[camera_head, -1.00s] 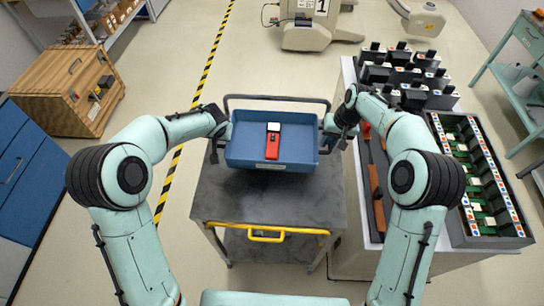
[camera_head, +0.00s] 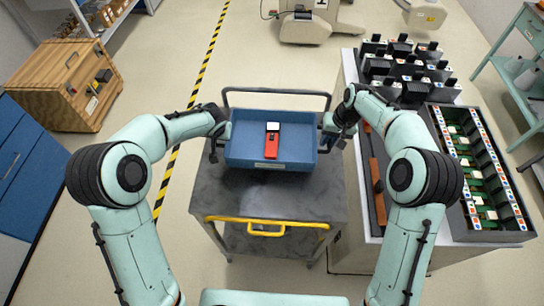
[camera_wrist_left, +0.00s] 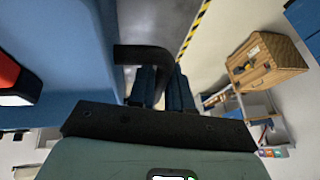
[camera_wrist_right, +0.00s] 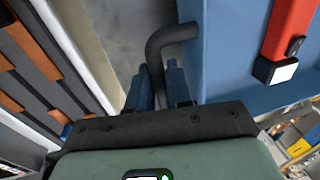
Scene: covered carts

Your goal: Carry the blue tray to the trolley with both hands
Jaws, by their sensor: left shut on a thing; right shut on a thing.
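The blue tray (camera_head: 240,150) is level over the top of the grey trolley (camera_head: 270,200), near its far end. I cannot tell whether it touches the trolley top. A red device with a white screen (camera_head: 272,148) lies in the tray. My left gripper (camera_head: 217,135) is shut on the tray's dark left handle (camera_wrist_left: 145,55). My right gripper (camera_head: 331,135) is shut on the dark right handle (camera_wrist_right: 170,38). Both wrist views show blue fingers around the handles, the left fingers (camera_wrist_left: 160,88) and the right fingers (camera_wrist_right: 160,85).
The trolley has a yellow front handle (camera_head: 266,228) and a black rear rail (camera_head: 275,92). A bench with black holders (camera_head: 408,70) and a parts rack (camera_head: 478,180) stands close on the right. A wooden crate (camera_head: 65,85) stands at the left. The floor between is clear.

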